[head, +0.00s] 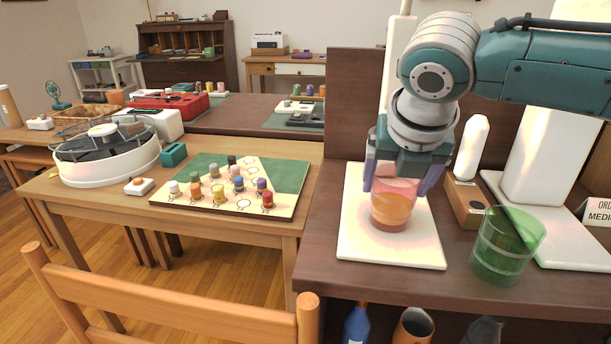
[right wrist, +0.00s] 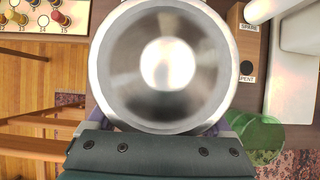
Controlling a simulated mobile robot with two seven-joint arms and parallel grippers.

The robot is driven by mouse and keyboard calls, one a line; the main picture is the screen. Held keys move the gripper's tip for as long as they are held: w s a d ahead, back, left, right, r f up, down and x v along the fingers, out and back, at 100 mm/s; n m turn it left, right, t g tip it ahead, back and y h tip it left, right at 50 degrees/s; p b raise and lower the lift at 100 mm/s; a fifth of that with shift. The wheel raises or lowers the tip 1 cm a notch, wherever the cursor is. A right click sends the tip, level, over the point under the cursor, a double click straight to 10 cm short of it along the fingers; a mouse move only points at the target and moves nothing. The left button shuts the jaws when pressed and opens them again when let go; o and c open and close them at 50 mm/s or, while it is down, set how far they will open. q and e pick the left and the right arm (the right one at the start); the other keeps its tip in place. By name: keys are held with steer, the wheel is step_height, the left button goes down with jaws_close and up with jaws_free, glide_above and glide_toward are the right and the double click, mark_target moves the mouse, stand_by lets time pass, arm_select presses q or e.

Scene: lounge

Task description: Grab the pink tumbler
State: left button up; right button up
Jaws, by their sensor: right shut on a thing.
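The pink tumbler (head: 392,210) is a see-through cup with an orange-tinted lower part, upright at the white board (head: 390,247) on the dark brown counter. My right gripper (head: 399,185) comes down from above and is shut on the tumbler, one finger on each side near its rim. I cannot tell whether the tumbler's base touches the board. My left gripper is in neither view.
A green tumbler (head: 506,245) stands to the right on the counter (head: 460,288). A wooden block (head: 466,200) with a white upright piece is behind it. A white stand (head: 545,160) is farther right. A peg board (head: 238,185) lies on the left table. A chair back (head: 175,290) is in front.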

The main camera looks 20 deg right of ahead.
jaws_close()
steer(key=shift+r, duration=0.15)
